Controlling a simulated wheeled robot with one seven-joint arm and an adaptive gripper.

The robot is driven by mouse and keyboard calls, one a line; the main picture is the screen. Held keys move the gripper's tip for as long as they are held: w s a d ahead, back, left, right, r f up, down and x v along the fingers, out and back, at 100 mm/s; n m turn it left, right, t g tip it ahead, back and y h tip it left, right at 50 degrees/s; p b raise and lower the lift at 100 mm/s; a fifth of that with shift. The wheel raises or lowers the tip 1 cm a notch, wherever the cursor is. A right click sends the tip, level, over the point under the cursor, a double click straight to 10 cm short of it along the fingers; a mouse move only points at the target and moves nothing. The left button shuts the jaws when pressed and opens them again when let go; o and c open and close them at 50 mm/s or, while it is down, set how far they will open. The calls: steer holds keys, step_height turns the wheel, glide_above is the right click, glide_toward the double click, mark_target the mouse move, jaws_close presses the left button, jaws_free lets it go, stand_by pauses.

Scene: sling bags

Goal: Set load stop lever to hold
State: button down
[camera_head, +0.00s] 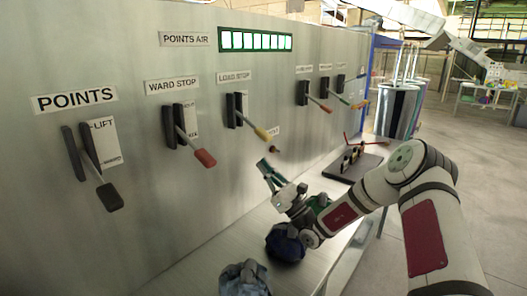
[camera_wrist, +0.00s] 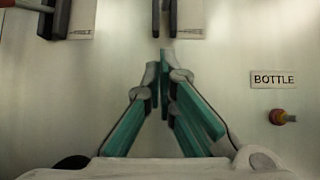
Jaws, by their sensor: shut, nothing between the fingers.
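The load stop lever (camera_head: 262,133) has a yellow-tipped handle and sticks out, slanting downward, from a black slotted mount on the metal panel. Its label, LOAD STOP (camera_head: 234,76), is above it. In the wrist view, a black slotted mount (camera_wrist: 164,16) is at the top centre, just beyond my fingertips; the yellow handle cannot be made out there. My gripper (camera_head: 264,164) is below the yellow handle, apart from it in the head view. In the wrist view, my gripper (camera_wrist: 160,66) has green-sided fingers drawn together, with nothing held between them.
The ward stop lever (camera_head: 204,157) and points lever (camera_head: 108,196) are to the left. Several smaller levers (camera_head: 326,107) are to the right. A brownish-red knob (camera_wrist: 283,117) sits under a BOTTLE label (camera_wrist: 274,78). Dark blue (camera_head: 285,242) and grey-blue (camera_head: 245,280) bags lie on the ledge below.

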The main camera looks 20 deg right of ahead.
steer(key=shift+w+a+r+p, duration=0.15)
steer(key=shift+r+p, duration=0.75)
steer(key=shift+r, duration=1.8)
